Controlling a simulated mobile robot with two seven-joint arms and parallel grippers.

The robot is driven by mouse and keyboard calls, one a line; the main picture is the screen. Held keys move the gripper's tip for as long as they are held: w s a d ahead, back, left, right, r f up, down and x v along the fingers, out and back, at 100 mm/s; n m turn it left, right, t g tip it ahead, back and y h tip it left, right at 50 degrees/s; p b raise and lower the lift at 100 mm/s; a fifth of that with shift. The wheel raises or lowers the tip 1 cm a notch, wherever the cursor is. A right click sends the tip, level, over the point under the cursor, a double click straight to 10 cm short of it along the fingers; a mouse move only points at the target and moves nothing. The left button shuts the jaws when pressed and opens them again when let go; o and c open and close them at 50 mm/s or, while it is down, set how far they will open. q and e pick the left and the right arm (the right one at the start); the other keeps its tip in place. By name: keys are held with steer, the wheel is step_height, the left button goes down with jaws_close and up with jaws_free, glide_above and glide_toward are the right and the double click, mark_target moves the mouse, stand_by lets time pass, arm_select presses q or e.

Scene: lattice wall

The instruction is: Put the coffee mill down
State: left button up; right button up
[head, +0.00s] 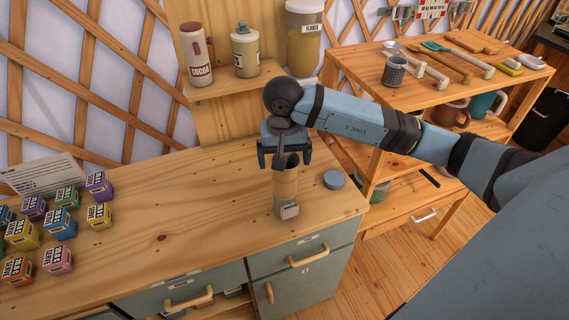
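The coffee mill (286,188), a slim light-wood cylinder with a small pale label low on its front and a dark upper part, is upright at the right end of the wooden counter (190,215). Its base appears to rest on the counter top. My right gripper (285,158) is above it, pointing down, with its dark fingers on either side of the mill's top. The fingers look spread wider than the mill, with gaps on both sides. My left gripper is out of view.
A round blue-grey lid (334,179) lies right of the mill. Several colored boxes (60,222) and a card (42,175) are at the left. A shelf (235,80) holds a cocoa container (196,55) and jars. The counter's middle is clear.

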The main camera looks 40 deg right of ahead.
step_height(320, 180, up, 9)
steer(key=shift+a+r+b, duration=0.1)
steer(key=shift+b, duration=0.8)
steer(key=s+a+f+m+y, duration=0.2)
steer(key=s+a+m+y, duration=0.2)
steer(key=a+m+y, duration=0.55)
steer(key=s+a+f+m+y, duration=0.3)
steer(key=a+m+y, duration=0.4)
steer(key=a+y, duration=0.45)
steer(key=d+f+m+t+h, duration=0.2)
steer(key=f+m+t+h, duration=0.3)
steer(key=m, duration=0.6)
steer(key=w+d+f+m+t+h, duration=0.1)
steer(key=d+f+m+t+h, duration=0.15)
steer(key=f+m+t, duration=0.65)
steer(key=d+m+t+h, duration=0.25)
steer(key=m+h, duration=0.25)
steer(key=m, duration=0.9)
steer(key=s+d+f+m+g+h+p, duration=0.3)
steer(key=s+f+m+g+h, duration=0.2)
steer(key=s+f+m, duration=0.7)
steer(key=shift+f, duration=1.1)
